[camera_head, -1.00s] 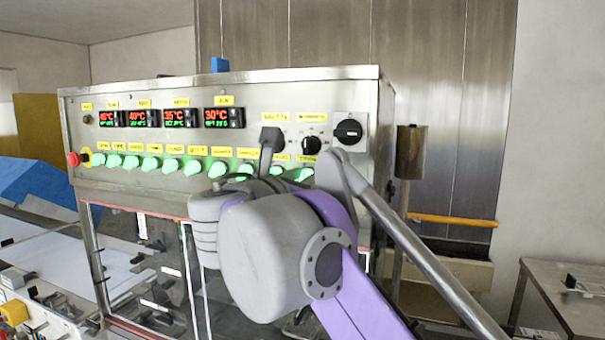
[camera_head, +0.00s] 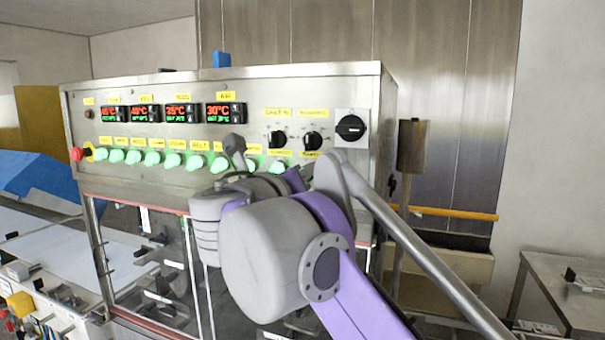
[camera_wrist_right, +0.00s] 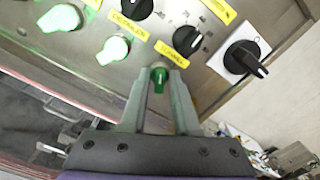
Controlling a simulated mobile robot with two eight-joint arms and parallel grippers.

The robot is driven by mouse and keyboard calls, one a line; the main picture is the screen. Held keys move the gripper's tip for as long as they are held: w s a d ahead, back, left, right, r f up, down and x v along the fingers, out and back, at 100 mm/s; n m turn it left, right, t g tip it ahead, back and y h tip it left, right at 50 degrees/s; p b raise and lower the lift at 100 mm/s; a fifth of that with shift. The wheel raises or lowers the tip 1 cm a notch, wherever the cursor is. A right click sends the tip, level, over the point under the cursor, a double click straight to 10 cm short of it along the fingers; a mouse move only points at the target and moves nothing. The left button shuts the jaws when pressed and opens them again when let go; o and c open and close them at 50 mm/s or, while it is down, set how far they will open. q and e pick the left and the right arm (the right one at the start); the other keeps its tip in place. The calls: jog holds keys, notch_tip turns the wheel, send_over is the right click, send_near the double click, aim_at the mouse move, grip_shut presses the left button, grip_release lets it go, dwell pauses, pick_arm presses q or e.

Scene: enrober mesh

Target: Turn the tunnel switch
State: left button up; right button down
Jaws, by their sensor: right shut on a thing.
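The tunnel switch seems to be the green round knob (camera_wrist_right: 159,76) at the right end of the panel's lower row, below the second small black knob. In the head view my right gripper (camera_head: 300,174) is at the panel, largely hidden behind my grey and purple arm, which also hides the knob. My left gripper is out of view.
The row of lit green knobs (camera_head: 152,159) runs left along the steel panel (camera_head: 350,88). Small black knobs (camera_head: 312,140) and a larger black rotary switch (camera_head: 350,128) sit above right. A red emergency button (camera_head: 76,154) is at the left end.

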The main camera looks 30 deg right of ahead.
dwell(0.3)
jog(key=c, duration=0.9)
grip_release()
jog(key=b+v, duration=0.1)
jog(key=v, duration=0.9)
jog(key=shift+s+a, duration=0.25)
jog(key=shift+a, duration=0.05)
